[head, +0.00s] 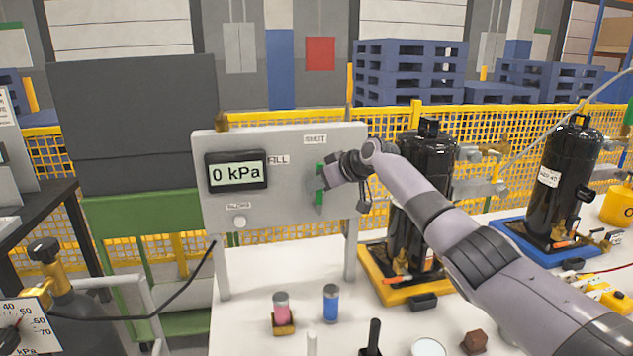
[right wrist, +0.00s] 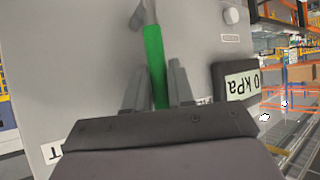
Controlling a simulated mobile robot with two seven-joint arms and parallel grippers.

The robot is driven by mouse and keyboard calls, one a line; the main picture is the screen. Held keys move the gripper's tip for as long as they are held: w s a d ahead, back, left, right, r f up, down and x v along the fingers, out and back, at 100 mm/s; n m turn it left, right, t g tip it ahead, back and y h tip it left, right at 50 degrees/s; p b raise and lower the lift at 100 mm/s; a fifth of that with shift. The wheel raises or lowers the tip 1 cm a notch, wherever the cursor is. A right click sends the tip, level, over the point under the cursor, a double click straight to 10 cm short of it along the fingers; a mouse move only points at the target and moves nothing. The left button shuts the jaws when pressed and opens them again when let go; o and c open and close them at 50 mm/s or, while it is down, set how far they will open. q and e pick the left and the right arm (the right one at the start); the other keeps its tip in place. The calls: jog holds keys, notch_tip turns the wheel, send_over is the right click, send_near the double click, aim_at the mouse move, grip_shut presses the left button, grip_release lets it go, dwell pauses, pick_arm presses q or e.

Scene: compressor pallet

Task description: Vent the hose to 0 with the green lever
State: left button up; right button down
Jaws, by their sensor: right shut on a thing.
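In the right wrist view the green lever (right wrist: 154,62) lies between the two fingers of my right gripper (right wrist: 158,80). The panel's display (head: 237,173) reads 0 kPa; it also shows upside down in the right wrist view (right wrist: 240,84). My left gripper is not in view.
A round knob (head: 239,222) sits below the display. Black tanks stand behind my right arm, on a yellow tray (head: 380,290) and a blue tray (head: 515,233). Pink (head: 281,305) and blue (head: 331,303) cylinders stand on the white table in front. A dial gauge (head: 20,325) is at lower left.

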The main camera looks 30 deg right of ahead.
jog(key=shift+a, duration=0.1)
dwell(0.5)
jog(key=c, duration=1.3)
grip_release()
jog(key=shift+c, duration=0.2)
jog(key=b+v, duration=0.1)
jog(key=v, duration=0.6)
